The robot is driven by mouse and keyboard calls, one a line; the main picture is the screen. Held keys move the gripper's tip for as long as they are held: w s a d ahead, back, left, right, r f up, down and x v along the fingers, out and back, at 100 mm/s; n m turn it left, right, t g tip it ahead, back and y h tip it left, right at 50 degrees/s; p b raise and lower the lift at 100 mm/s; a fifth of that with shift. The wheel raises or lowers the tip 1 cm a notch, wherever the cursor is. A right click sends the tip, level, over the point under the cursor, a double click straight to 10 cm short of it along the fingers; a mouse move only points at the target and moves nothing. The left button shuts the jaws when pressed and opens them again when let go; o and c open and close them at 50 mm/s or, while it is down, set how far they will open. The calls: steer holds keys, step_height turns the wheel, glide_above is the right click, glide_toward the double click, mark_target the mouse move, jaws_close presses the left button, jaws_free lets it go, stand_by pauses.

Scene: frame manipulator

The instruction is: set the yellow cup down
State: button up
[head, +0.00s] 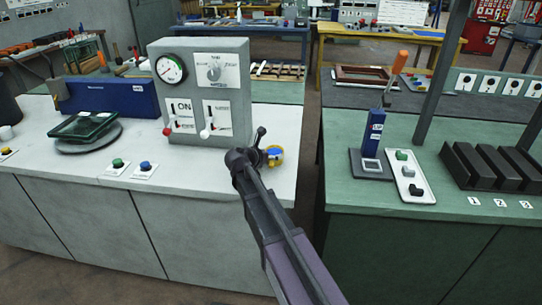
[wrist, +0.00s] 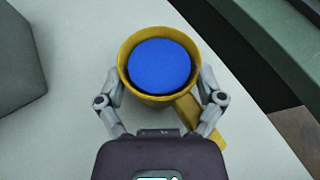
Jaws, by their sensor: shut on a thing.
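The yellow cup (wrist: 128,46) is between the two fingers of my gripper (wrist: 160,85) in the wrist view. A round blue thing (wrist: 159,66) fills most of its opening. Its handle points down and right, beside the right finger. In the head view the cup (head: 275,161) shows small at the right end of the white-topped bench (head: 220,185), partly hidden by my gripper (head: 262,155). My gripper is shut on the cup. The cup looks upright. I cannot tell whether its base touches the bench top.
A grey panel box (head: 235,120) with a gauge and switches stands left of the cup. Green and blue buttons (head: 147,167) lie farther left. A gap of floor separates this bench from the green bench (head: 350,205) on the right. White bench top around the cup is clear.

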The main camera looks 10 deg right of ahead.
steer(key=shift+f, duration=0.1)
steer(key=o, duration=0.8)
steer(key=shift+o, duration=0.2)
steer(key=shift+r, duration=0.25)
steer(key=p+v, duration=0.4)
steer(key=v, duration=0.8)
steer(key=shift+f+p, duration=0.15)
steer(key=shift+p, duration=0.15)
